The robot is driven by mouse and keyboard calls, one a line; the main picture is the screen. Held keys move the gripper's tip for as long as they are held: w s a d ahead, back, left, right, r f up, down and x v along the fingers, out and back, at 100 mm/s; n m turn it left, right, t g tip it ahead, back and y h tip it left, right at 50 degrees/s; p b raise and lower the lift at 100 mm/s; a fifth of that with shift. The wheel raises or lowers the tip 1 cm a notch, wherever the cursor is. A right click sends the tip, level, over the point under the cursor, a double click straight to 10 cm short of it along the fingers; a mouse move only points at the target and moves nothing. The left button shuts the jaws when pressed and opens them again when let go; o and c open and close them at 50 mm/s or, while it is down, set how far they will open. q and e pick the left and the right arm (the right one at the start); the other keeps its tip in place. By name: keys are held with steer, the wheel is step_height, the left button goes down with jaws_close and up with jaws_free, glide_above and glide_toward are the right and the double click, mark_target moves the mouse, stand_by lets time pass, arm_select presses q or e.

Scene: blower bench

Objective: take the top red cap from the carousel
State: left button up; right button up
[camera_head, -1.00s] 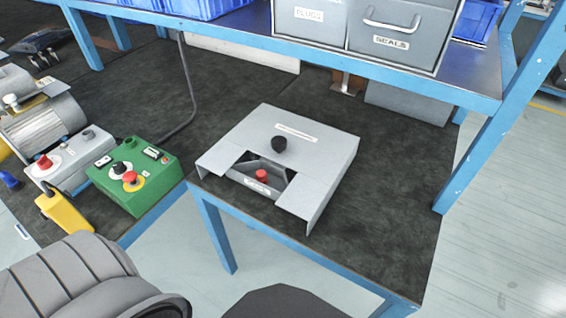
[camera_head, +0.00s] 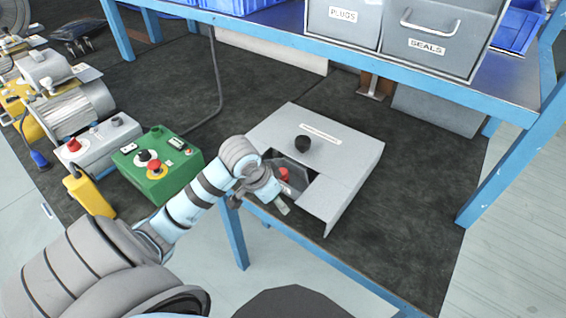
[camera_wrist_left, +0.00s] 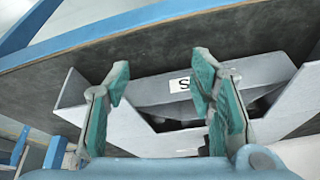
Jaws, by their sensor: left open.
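The carousel (camera_head: 296,184) sits inside a grey housing (camera_head: 345,158) with a black knob (camera_head: 303,143) on its top. A red cap (camera_head: 284,174) shows in the housing's front cut-out, just beyond my left gripper (camera_head: 263,203). The left gripper is open and in front of the cut-out, partly covering it. The red cap does not show in the wrist view. My right gripper is out of view.
A green control box (camera_head: 158,170) with a red button stands left of my left arm. A blue shelf frame (camera_head: 420,82) with grey drawers (camera_head: 420,45) overhangs the back. The dark bench top (camera_head: 415,185) is clear right of the housing.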

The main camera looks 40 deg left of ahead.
arm_select(q)
glide_toward(282, 171)
steer(key=v, duration=0.5)
steer(key=shift+n+t, duration=0.3)
steer(key=shift+n, duration=0.1)
steer(key=b+x, duration=0.1)
steer(key=x, duration=0.3)
steer(key=b+x, duration=0.2)
steer(key=x, duration=0.3)
steer(key=s+b+x, duration=0.1)
steer(key=x, duration=0.3)
steer(key=shift+w+d+f, duration=0.1)
steer(key=shift+w+f, duration=0.05)
steer(key=shift+f, duration=0.2)
steer(key=shift+w+f, duration=0.15)
steer(key=shift+f, duration=0.05)
steer(key=shift+c, duration=0.4)
steer(key=shift+r, duration=0.1)
steer(key=c, duration=0.7)
